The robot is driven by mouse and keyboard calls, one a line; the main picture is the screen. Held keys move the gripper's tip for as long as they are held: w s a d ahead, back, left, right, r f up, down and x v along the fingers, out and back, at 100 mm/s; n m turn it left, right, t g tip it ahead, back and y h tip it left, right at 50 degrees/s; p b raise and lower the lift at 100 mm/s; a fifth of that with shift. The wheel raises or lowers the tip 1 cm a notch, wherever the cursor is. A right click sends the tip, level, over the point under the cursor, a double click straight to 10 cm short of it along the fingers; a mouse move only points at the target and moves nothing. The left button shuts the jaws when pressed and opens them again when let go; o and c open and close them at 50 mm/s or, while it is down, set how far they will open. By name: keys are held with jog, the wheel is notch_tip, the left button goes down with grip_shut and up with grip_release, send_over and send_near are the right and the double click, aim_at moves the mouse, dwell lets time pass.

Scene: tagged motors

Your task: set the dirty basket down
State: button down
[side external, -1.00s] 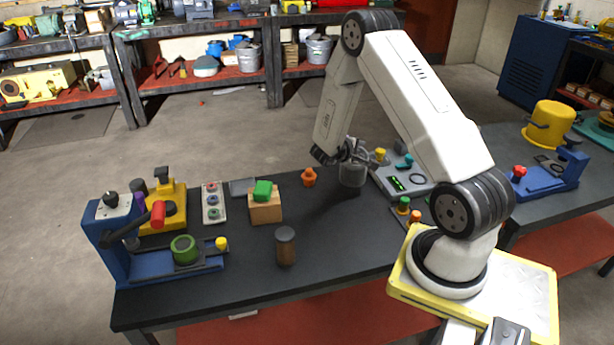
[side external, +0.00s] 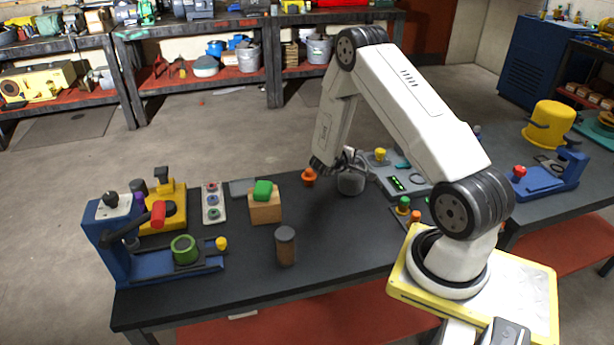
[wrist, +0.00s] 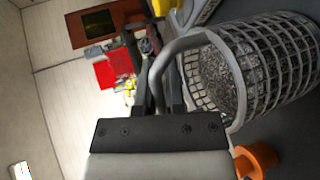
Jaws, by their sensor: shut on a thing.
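The dirty basket (side external: 350,183) is a grey wire-mesh basket with a looped handle. It is at or just above the dark bench top; I cannot tell whether its base touches. In the wrist view the basket (wrist: 285,65) lies across the right side, with dark grey grainy matter showing through its mouth. My gripper (side external: 346,162) is at the basket's upper side. In the wrist view my gripper (wrist: 158,85) is shut on the basket's handle, its fingers partly hidden behind the handle loop.
An orange part (side external: 309,177) stands close left of the basket, and also shows in the wrist view (wrist: 257,160). A grey panel with green lights (side external: 398,184) is to the right. A wooden block with a green piece (side external: 265,207) stands left.

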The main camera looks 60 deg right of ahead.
jog(key=c, duration=1.1)
grip_release()
jog(key=shift+f, duration=0.15)
jog(key=o, duration=0.4)
jog(key=shift+a+r, duration=0.1)
jog(key=shift+r, duration=0.1)
jog(key=v, duration=1.2)
